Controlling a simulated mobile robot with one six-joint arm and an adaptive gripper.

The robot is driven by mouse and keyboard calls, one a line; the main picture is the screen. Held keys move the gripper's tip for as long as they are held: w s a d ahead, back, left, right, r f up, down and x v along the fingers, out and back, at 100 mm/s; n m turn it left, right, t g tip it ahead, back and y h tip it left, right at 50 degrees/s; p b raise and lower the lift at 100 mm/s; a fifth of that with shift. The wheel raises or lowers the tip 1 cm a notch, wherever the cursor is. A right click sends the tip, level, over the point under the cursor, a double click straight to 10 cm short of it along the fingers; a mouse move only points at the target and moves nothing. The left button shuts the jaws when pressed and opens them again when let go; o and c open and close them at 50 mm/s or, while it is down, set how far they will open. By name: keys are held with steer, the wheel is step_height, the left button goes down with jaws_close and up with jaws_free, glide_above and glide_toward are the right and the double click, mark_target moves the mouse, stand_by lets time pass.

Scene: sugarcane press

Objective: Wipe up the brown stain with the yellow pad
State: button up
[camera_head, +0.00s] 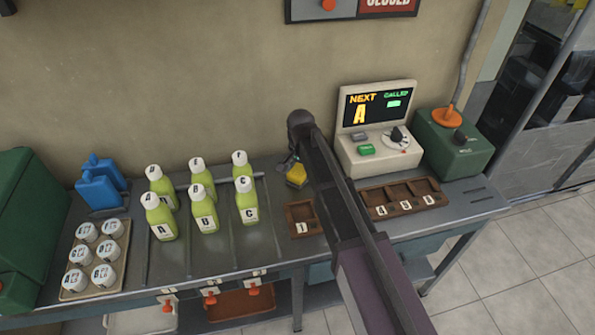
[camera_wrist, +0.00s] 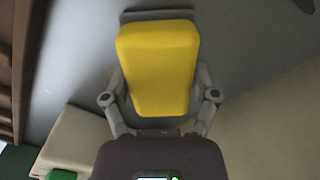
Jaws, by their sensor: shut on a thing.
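The yellow pad (camera_head: 297,175) is at the back of the grey counter, left of my arm in the head view. It fills the middle of the wrist view (camera_wrist: 158,68), with a dark grey edge showing just beyond its far end. My gripper (camera_wrist: 160,92) is shut on the pad, one finger on each side. In the head view my gripper (camera_head: 291,164) is small and partly hidden. I cannot tell whether the pad touches the counter or the dark edge. No brown stain can be made out in either view; my arm covers part of the counter.
Several green bottles (camera_head: 203,210) stand left of the pad, with blue containers (camera_head: 100,183) and a cup tray (camera_head: 97,260) farther left. Wooden trays (camera_head: 403,198) lie to the right. A display machine (camera_head: 377,130) and a green box (camera_head: 453,142) stand at the back right.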

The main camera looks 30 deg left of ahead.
stand_by(0.3)
steer(key=shift+w+d+f, duration=0.1)
steer(key=shift+w+d, duration=1.15)
steer(key=shift+d, duration=0.3)
steer(key=shift+d, duration=0.1)
steer(key=shift+w+d, duration=1.3)
steer(key=shift+d, duration=0.1)
steer(key=shift+r+p, duration=2.95)
steer(key=shift+r, duration=0.15)
